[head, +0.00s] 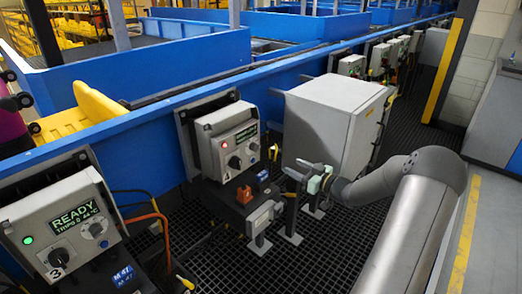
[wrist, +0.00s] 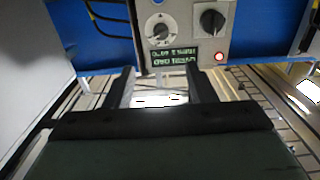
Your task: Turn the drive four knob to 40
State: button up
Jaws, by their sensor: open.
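A grey drive box (head: 207,153) with a lit display stands mid-left in the head view; its number is not readable. Its face has a red light (head: 223,145), a black knob (head: 234,162) and a smaller knob (head: 254,147) to the right. The wrist view shows this face upside down, with the small knob on a pale dial (wrist: 160,29), the black knob (wrist: 211,20) and the display (wrist: 172,55). The dial's setting is too small to read. My gripper (head: 297,169) is open and empty, right of the box and apart from it. Its fingers (wrist: 161,75) point toward the panel.
Another drive box (head: 30,227), reading READY and marked 3, stands at lower left. A large grey cabinet (head: 321,123) stands just behind my gripper. Below the near box are an orange-topped motor unit (head: 232,204) and posts. A blue conveyor frame (head: 146,140) runs behind. Dark grating covers the floor.

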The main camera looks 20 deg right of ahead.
aim_at(258, 149)
jog(key=p+x, duration=0.1)
jog(key=x, duration=1.6)
jog(key=shift+a, duration=0.15)
jog(key=c, duration=0.9)
